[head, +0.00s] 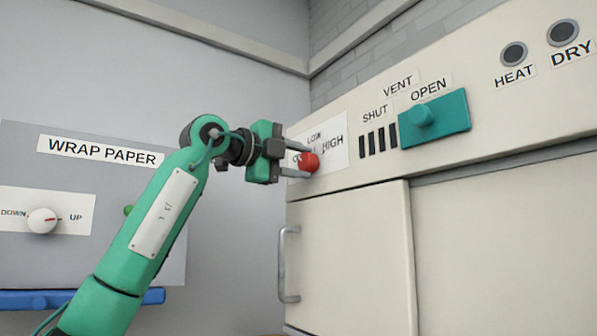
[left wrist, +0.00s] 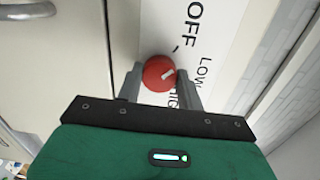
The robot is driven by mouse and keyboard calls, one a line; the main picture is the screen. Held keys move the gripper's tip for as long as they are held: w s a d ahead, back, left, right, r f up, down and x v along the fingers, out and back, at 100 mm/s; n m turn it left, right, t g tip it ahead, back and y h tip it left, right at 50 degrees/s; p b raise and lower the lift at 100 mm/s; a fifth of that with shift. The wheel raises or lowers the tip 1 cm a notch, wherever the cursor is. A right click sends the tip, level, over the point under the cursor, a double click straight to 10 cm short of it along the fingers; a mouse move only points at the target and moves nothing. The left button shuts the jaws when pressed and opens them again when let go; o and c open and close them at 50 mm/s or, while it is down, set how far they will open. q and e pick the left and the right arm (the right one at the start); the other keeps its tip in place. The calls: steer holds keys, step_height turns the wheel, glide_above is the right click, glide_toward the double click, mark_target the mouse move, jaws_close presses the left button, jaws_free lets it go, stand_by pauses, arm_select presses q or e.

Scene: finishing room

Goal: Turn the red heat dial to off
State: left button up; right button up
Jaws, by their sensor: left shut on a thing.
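The red heat dial (head: 309,162) sits on a white label plate (head: 334,150) with OFF, LOW and HIGH, on the cream machine's front. My left gripper (head: 297,160) is shut on the dial, one finger on each side. In the left wrist view the round red dial (left wrist: 158,73) shows between the fingertips (left wrist: 160,88). Its white pointer mark points roughly toward LOW, leaning to the OFF side. HIGH is partly covered by a finger in that view; OFF is mostly hidden in the head view. My right gripper is not in view.
A teal vent slide (head: 434,118) stands to the right of the dial, with HEAT (head: 514,54) and DRY (head: 563,33) round fittings beyond. Below is a cabinet door with a metal handle (head: 289,264). A WRAP PAPER panel (head: 104,151) with a white knob (head: 42,221) is at left.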

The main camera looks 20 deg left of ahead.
arm_select(q)
steer(key=shift+f+n+b, duration=0.1)
steer(key=shift+n+b, duration=0.5)
steer(key=shift+n, duration=0.5)
steer(key=o, duration=1)
steer(key=shift+a, duration=0.1)
steer(key=shift+s+a+b, duration=0.2)
steer(key=shift+s+b, duration=0.1)
steer(key=shift+b, duration=0.05)
steer(key=shift+b+v, duration=2.25)
steer(key=shift+v, duration=4.25)
